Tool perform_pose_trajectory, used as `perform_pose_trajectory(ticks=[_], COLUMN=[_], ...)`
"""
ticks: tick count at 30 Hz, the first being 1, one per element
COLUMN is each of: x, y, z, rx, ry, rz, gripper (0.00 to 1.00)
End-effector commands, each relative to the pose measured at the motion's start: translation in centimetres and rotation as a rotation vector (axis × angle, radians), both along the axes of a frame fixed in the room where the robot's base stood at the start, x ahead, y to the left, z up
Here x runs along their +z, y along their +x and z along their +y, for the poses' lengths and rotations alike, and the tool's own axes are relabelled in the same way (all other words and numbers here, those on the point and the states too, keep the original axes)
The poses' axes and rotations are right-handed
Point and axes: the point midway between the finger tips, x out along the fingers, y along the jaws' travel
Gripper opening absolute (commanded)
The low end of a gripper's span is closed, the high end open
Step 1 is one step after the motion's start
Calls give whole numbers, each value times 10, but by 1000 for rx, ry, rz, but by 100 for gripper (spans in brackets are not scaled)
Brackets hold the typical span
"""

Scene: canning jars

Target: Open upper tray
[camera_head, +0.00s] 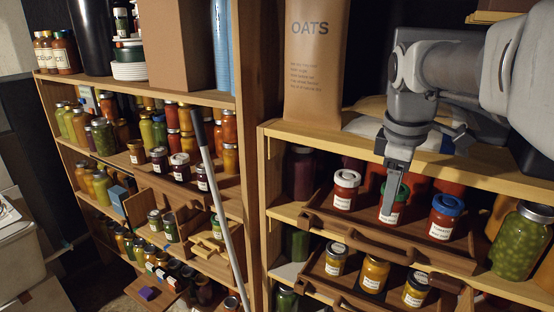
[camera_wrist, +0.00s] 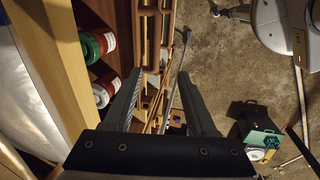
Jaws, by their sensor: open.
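The upper tray (camera_head: 400,242) is a dark wooden tray on the upper level of the right shelf. My gripper (camera_head: 388,218) points down at the tray's front and partly covers the green-lidded jar. In the wrist view my gripper (camera_wrist: 159,76) shows two fingers spread apart with nothing held between them. The green-lidded jar (camera_wrist: 90,46) lies to the left of the fingers there. Whether a finger touches the tray cannot be told.
A lower tray (camera_head: 345,291) with small jars sits beneath. A large jar of green contents (camera_head: 520,241) stands right of the upper tray. An oats bag (camera_head: 313,70) stands on top of the shelf. A pale pole (camera_head: 218,205) leans by the left shelf.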

Motion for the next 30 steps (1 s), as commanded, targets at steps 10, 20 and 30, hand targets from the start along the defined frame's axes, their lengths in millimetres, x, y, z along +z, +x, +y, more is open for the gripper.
perform_pose_trajectory(ticks=[10,20,30], x=[-16,-85,-149], y=[8,19,30], z=[-7,-15,-21], rx=[36,32,34], ry=[-12,-11,-12], rz=[20,22,20], gripper=[57,57,57])
